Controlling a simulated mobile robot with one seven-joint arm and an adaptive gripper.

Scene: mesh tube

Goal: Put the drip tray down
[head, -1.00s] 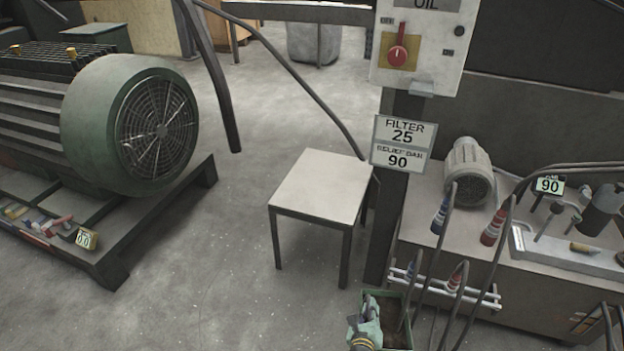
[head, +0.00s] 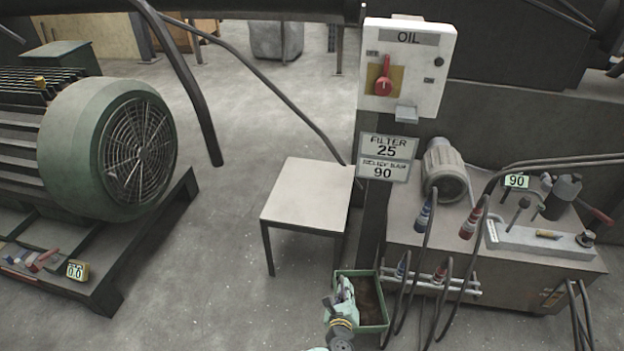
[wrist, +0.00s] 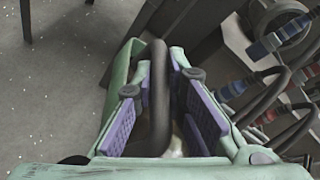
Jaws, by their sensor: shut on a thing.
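The drip tray is a green rectangular box with a dark inside. In the head view it (head: 374,328) is at the bottom centre, in front of the pump bench's left end; whether it hangs clear of the floor I cannot tell. My gripper (head: 345,288) reaches it from below, at its left side. In the wrist view, my gripper's purple pads (wrist: 160,90) are on either side of a dark curved bar, which looks like the tray's handle, and are shut on it. The tray's green wall (wrist: 122,68) shows behind the left finger; most of the tray is hidden.
A small light-topped table (head: 308,190) stands empty just behind and left of the tray. The pump bench (head: 500,255) with hanging hoses (head: 440,290) is close on the right. A large green motor (head: 75,150) is on a low pallet at left. Floor (head: 225,290) between is clear.

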